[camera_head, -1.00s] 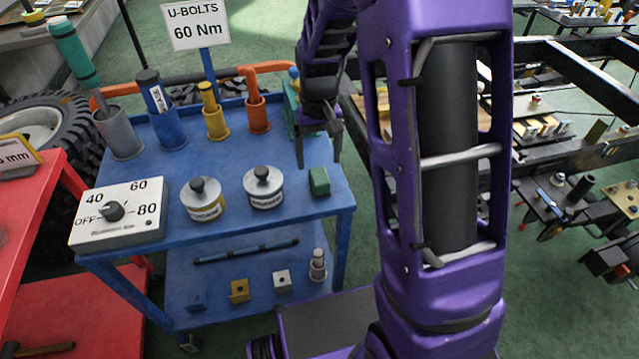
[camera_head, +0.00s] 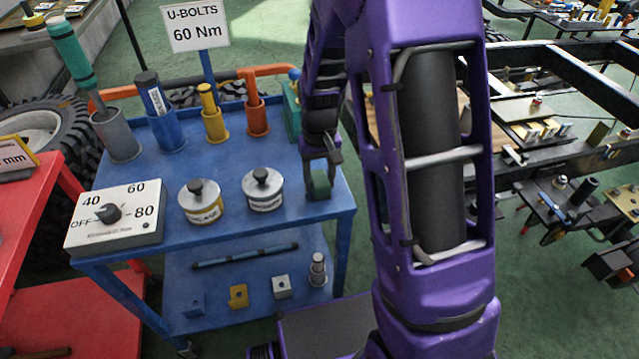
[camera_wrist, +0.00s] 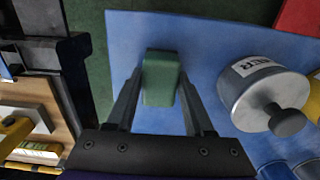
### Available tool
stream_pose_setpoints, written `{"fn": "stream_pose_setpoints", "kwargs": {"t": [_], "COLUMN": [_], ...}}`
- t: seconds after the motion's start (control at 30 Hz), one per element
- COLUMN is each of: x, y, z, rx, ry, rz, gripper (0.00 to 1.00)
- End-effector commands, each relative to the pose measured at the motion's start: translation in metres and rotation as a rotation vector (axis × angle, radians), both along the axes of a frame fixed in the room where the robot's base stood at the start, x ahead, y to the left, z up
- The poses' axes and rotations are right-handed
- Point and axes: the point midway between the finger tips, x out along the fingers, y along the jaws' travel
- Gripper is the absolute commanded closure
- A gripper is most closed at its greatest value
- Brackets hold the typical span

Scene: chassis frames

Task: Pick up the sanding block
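The sanding block appears to be the small green block (camera_head: 321,184) near the right front corner of the blue cart top (camera_head: 228,222). My gripper (camera_head: 320,177) is above the cart with its fingers down on either side of the block. In the wrist view the green block (camera_wrist: 161,82) lies between the two fingers of my gripper (camera_wrist: 161,74). The fingers are apart, with their tips close beside the block. Whether they touch it is hard to tell. The block seems to rest on the cart top.
Two round knobbed tins stand left of the block; the nearer one (camera_head: 263,190) is close by. A dial box (camera_head: 115,215) sits at the front left. Coloured cups (camera_head: 168,130) line the back, and a green container (camera_head: 292,118) stands behind my gripper.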

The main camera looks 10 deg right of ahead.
Motion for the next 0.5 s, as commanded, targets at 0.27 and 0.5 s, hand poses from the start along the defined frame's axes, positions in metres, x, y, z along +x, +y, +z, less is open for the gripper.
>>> {"fn": "stream_pose_setpoints", "kwargs": {"t": [0.27,0.5], "x": [0.0002,0.0003], "y": [0.0000,0.0000], "z": [0.0002,0.0007], "rx": [0.000,0.000], "ry": [0.000,-0.001], "rz": [0.000,0.000], "gripper": [1.00,1.00]}}
